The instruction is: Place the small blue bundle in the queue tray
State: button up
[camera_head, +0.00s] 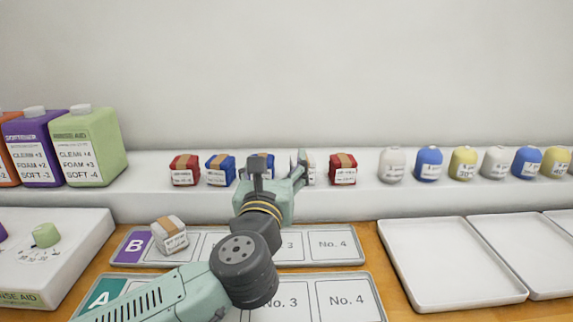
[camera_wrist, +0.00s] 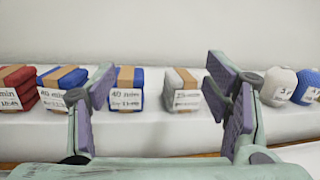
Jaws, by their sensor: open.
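Two blue bundles with brown bands stand on the back shelf. The left one (camera_head: 220,169) is clear in the head view; the other (camera_head: 264,158) is partly hidden behind my arm. In the wrist view, the left finger covers part of the left blue bundle (camera_wrist: 55,82), while the other blue bundle (camera_wrist: 125,90) shows between the fingers. My gripper (camera_wrist: 163,82) is open and empty, facing the shelf. Two numbered trays lie on the table, tray B (camera_head: 350,264) and, in front, tray A (camera_head: 379,300). Neither shows the word queue.
A whitish bundle (camera_head: 169,235) sits at tray B's left end. Red bundles (camera_head: 184,171) (camera_head: 343,170) and a white bundle (camera_wrist: 182,90) share the shelf. Several round pouches (camera_head: 428,163) stand to the right. Blank white trays (camera_head: 450,262) lie right; large bottles (camera_head: 90,146) stand left.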

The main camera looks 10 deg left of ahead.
aim_at(270, 175)
jog(key=a+f+g+y, duration=0.1)
jog(key=a+f+y, duration=0.1)
jog(key=a+f, duration=0.2)
jog(key=p+x, duration=0.3)
jog(key=x, duration=0.6)
jog(key=shift+w+d, duration=0.15)
jog(key=shift+w, duration=0.05)
jog(key=shift+w+f, duration=0.1)
jog(key=shift+w, duration=0.2)
jog(key=shift+c, duration=0.2)
jog(key=c, duration=1.3)
